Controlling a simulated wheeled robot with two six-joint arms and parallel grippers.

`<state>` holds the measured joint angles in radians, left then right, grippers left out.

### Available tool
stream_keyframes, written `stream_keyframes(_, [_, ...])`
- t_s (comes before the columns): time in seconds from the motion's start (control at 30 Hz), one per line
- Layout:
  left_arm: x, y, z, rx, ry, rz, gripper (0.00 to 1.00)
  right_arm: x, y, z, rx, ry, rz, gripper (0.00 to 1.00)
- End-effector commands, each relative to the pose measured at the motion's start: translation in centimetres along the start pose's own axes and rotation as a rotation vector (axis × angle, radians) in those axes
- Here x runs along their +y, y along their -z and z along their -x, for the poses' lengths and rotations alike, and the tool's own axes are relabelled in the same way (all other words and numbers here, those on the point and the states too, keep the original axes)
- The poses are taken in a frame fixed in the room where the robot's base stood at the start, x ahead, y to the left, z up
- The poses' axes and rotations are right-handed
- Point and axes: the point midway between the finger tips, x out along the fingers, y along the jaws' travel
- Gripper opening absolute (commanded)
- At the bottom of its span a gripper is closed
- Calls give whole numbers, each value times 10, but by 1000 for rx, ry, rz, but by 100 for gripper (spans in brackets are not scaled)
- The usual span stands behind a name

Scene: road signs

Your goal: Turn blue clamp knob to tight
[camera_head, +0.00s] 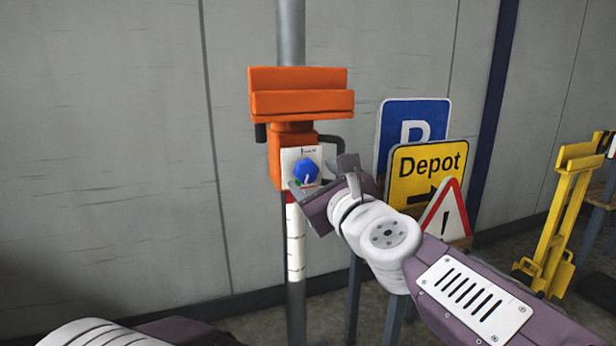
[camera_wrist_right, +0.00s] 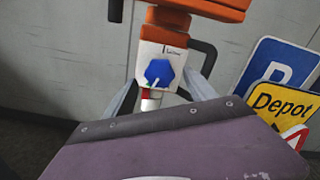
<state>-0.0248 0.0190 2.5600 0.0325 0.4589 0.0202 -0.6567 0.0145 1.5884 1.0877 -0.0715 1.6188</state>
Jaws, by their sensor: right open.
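The blue clamp knob (camera_head: 306,171) is on a white plate (camera_head: 290,156) on the front of the orange clamp (camera_head: 277,165), which sits on a grey pole. A white mark on the knob points down; a short black line and tiny unreadable text are at the plate's top. My right gripper (camera_head: 319,179) is open and empty, close to the knob from the lower right. In the right wrist view, the knob (camera_wrist_right: 159,72) appears between the two grey fingers (camera_wrist_right: 162,93), with no clear contact. My left gripper is out of view.
A blue parking sign (camera_head: 400,112), a yellow Depot sign (camera_head: 425,165) and a red-edged triangle sign (camera_head: 445,212) stand right of the pole, partly behind my right arm. A yellow stand (camera_head: 555,225) is farther right. The wall left of the pole is clear.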

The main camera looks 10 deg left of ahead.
Motion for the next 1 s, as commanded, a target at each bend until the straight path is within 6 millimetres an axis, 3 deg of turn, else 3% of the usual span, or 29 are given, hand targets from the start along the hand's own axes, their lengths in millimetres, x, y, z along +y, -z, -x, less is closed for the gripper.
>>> stream_keyframes(0.1, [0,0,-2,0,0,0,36,0,0,23,-2,0,0,65])
stream_keyframes(0.23, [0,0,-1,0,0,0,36,0,-1,39,-1,-1,0,65])
stream_keyframes(0.57, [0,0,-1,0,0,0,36,0,0,44,0,-1,0,65])
stream_keyframes(0.67, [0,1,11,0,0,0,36,-19,-3,43,15,29,0,65])
stream_keyframes(0.73, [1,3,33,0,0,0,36,-59,0,40,64,90,1,65])
stream_keyframes(0.77, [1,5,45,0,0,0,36,-78,12,39,110,119,2,65])
stream_keyframes(0.8, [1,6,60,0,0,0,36,-101,39,41,193,147,28,65])
stream_keyframes(0.87, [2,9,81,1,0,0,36,-122,92,51,347,137,121,65])
stream_keyframes(0.93, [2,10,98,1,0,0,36,-128,157,74,526,37,309,65])
stream_keyframes(1.0, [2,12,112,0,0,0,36,-119,216,109,677,-139,520,65])
